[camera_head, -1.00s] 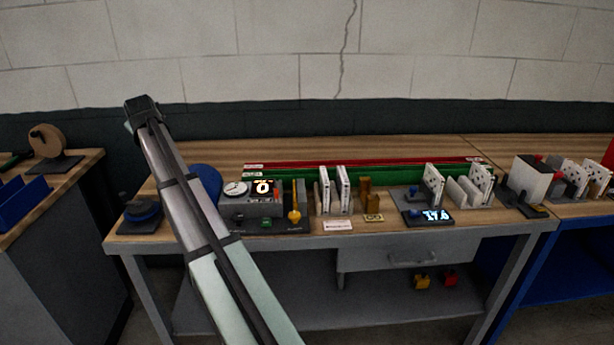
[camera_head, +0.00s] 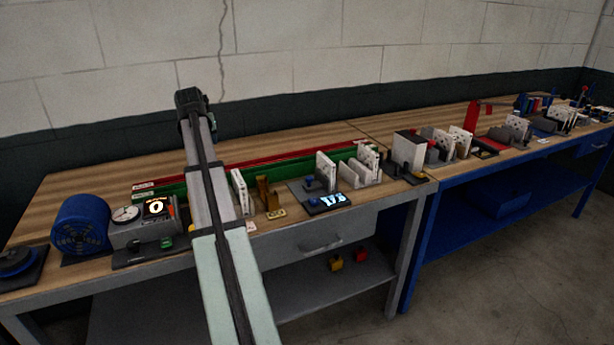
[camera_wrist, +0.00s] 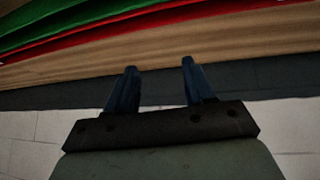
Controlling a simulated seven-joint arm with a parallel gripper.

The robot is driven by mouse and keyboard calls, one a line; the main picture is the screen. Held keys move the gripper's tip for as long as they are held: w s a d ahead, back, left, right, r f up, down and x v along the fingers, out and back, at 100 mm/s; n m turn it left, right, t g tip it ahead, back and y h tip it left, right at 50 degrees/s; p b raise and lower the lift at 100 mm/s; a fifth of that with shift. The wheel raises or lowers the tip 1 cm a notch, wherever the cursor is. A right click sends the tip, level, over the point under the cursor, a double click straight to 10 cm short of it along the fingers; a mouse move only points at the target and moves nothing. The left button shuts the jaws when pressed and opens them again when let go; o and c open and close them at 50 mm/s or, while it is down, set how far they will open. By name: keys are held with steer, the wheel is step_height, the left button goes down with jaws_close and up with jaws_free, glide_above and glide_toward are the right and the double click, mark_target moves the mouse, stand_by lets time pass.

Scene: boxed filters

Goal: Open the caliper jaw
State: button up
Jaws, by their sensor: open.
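My gripper (camera_wrist: 159,67) shows in the wrist view with its two dark blue fingers spread apart and nothing between them. Beyond the fingers are the wooden bench edge and red and green strips. In the head view my arm rises across the bench, and its fingers cannot be made out. No caliper can be named with certainty.
A blue round housing (camera_head: 80,226) and a grey gauge box (camera_head: 143,229) stand left of my arm. White filter cards stand in grey holders (camera_head: 358,172). Red and green rails (camera_head: 290,165) run along the bench back. A second, blue-legged bench (camera_head: 480,165) continues right.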

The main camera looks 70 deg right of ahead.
steer(key=s+d+f+m+g, duration=0.15)
steer(key=s+d, duration=0.25)
steer(key=s, duration=0.4)
steer(key=s+d+m+g, duration=0.1)
steer(key=s+d+m, duration=0.2)
steer(key=s, duration=0.6)
steer(key=m+g+y, duration=0.1)
steer(key=m+y, duration=0.1)
steer(key=m, duration=0.2)
glide_toward(309, 177)
steer(key=shift+n, duration=0.25)
steer(key=x, duration=0.8)
steer(key=shift+f, duration=0.3)
steer(key=shift+a, duration=0.1)
steer(key=shift+c, duration=0.3)
jaws_close()
